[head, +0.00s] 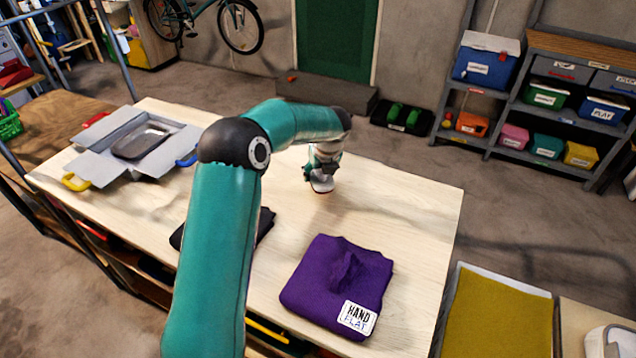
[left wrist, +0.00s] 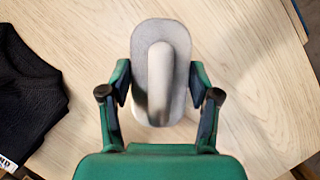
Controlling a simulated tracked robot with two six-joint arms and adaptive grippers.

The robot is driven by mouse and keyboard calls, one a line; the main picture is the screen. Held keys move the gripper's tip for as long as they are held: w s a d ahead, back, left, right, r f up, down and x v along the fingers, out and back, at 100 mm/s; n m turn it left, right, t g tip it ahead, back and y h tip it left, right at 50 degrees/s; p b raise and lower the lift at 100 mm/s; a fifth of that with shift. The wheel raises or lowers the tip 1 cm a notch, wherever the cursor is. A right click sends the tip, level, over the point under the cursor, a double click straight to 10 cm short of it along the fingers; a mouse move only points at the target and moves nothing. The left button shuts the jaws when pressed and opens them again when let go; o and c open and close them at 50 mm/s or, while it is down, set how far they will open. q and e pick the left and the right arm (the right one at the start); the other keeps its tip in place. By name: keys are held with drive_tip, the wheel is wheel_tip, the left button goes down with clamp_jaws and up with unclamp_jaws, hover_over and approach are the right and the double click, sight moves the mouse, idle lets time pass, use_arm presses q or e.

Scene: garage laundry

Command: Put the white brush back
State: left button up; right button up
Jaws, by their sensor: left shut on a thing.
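The white brush (left wrist: 155,38) fills the middle of the left wrist view, an oval pale body with a raised rounded handle. I cannot tell whether the brush touches the table. My right gripper is not in view.
A folded purple garment (head: 325,280) with a label lies at the table's near right. Dark folded cloth (head: 264,222) is partly hidden behind my left arm. An open grey box (head: 110,165) is at the left. The right part of the tabletop is clear. Shelves with bins (head: 555,97) stand behind.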

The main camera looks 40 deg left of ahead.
sight(319, 183)
use_arm(q)
drive_tip(key=shift+f, duration=2.2)
drive_tip(key=o, duration=1.1)
drive_tip(key=shift+r, duration=0.1)
drive_tip(key=v, duration=1.2)
drive_tip(key=shift+b, duration=0.4)
drive_tip(key=shift+s, duration=0.15)
